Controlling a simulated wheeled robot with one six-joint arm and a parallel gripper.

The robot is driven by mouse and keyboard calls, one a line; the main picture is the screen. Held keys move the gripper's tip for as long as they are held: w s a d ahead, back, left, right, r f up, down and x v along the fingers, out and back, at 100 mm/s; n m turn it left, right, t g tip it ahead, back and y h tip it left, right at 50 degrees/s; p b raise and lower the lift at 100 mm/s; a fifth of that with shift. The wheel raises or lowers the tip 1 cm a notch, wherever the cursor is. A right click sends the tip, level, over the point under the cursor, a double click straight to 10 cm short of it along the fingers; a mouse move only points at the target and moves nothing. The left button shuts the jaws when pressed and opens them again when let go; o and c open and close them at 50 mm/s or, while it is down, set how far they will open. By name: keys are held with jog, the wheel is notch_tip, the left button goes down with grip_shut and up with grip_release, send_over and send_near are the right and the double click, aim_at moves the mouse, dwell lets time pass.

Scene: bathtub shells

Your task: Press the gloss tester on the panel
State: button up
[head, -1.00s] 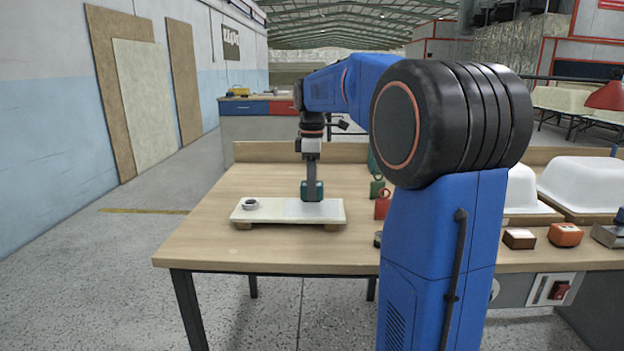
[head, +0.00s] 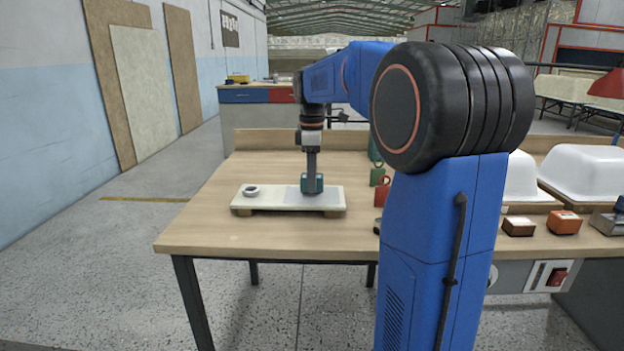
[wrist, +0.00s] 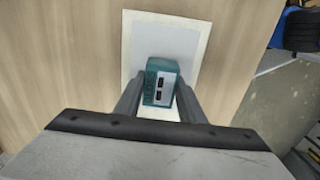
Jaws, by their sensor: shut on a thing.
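My gripper (head: 312,180) is shut on the gloss tester (head: 306,184), a small teal block with a pale face and dark slots. In the wrist view the tester (wrist: 162,83) sits between the two fingers of my gripper (wrist: 160,90). The tester is over the right part of the white panel (head: 272,202), on a light grey patch, and seems to touch it or be just above it. The panel also shows in the wrist view (wrist: 133,55), lying flat on the table on small wooden blocks. A small dark-and-white ring-shaped thing (head: 251,190) lies on the panel's left end.
The wooden table (head: 215,225) has free room left of and in front of the panel. Green and red weights (head: 382,193) stand right of the panel. White tub shells (head: 580,172), a brown block (head: 518,226) and an orange block (head: 564,222) are further right.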

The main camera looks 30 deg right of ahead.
jog(key=shift+f, duration=0.6)
dwell(1.5)
jog(key=shift+r, duration=3.6)
jog(key=shift+a, duration=0.1)
